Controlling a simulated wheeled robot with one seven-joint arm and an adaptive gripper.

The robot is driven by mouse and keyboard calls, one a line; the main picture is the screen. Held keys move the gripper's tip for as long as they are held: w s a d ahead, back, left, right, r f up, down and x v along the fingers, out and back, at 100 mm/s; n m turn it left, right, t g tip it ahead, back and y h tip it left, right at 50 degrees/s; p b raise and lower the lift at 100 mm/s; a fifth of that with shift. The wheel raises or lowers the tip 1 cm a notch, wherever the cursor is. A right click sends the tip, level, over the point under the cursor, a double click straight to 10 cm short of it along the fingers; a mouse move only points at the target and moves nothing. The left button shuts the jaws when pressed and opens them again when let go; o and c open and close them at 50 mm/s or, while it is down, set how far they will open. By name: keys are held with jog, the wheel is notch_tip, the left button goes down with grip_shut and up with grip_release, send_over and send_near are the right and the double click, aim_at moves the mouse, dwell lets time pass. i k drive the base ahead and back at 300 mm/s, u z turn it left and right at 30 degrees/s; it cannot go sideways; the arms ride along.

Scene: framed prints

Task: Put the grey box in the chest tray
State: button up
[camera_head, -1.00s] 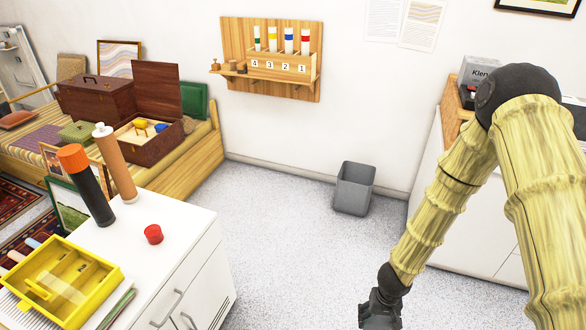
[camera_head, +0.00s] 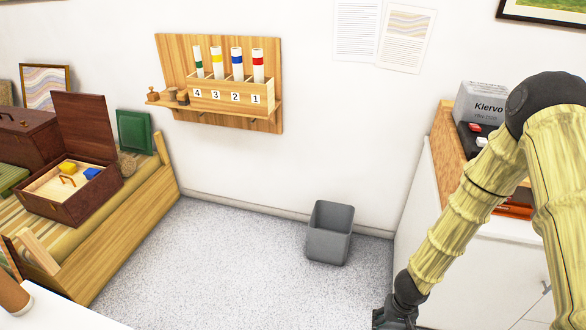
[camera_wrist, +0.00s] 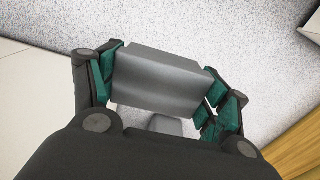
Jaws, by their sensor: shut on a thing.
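The grey box (camera_wrist: 165,80) is between the teal finger pads of my gripper (camera_wrist: 168,88) in the wrist view, and the pads press on its two ends. In the head view my gripper (camera_head: 393,318) is low at the bottom edge, and the box is not visible there. An open dark brown chest (camera_head: 92,205) stands on the wooden bench at the left. Its pale tray (camera_head: 48,183) holds a yellow piece and a blue piece. My gripper is far to the right of the chest.
A grey bin (camera_head: 329,232) stands on the floor by the wall. A wall rack (camera_head: 225,92) holds numbered tubes. A white counter (camera_head: 28,305) shows at lower left. A cabinet with a Klervo box (camera_head: 482,103) is at right. Speckled floor between is clear.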

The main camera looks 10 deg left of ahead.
aim_at(46, 192)
jog(key=u, duration=0.1)
jog(key=i, duration=1.25)
jog(key=u, duration=1.4)
jog(key=i, duration=0.9)
jog(key=u, duration=0.9)
jog(key=i, duration=1.5)
jog(key=u, duration=0.5)
